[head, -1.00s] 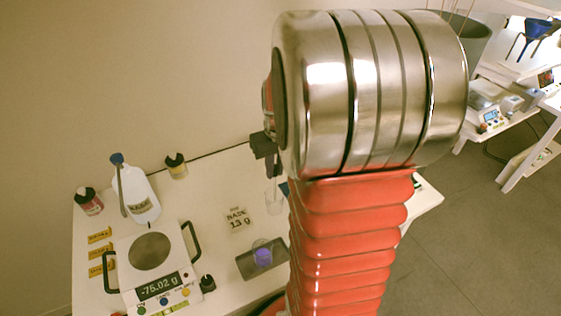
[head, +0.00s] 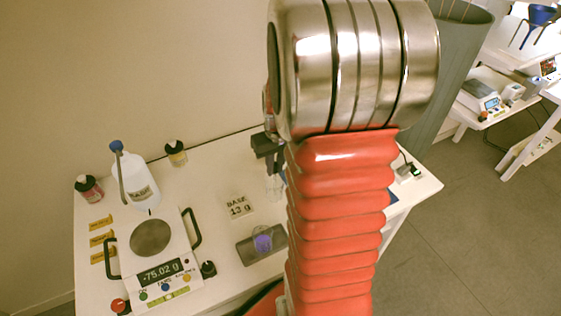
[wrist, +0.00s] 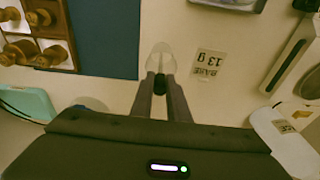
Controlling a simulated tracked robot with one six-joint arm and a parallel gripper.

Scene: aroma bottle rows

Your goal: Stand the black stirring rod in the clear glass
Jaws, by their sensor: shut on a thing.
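My gripper (wrist: 160,88) is shut on the black stirring rod (wrist: 160,80), whose dark end shows between the fingertips in the wrist view. The clear glass (wrist: 160,57) appears just beyond the fingertips there, in line with the rod. I cannot tell whether the rod's lower end is inside the glass or above it. In the head view my gripper (head: 266,147) is above the table's back part, and the glass (head: 274,187) is partly hidden behind my arm.
A card reading BASE 13 g (head: 238,207) lies left of the glass. A blue mat (wrist: 105,40) lies on the glass's other side.

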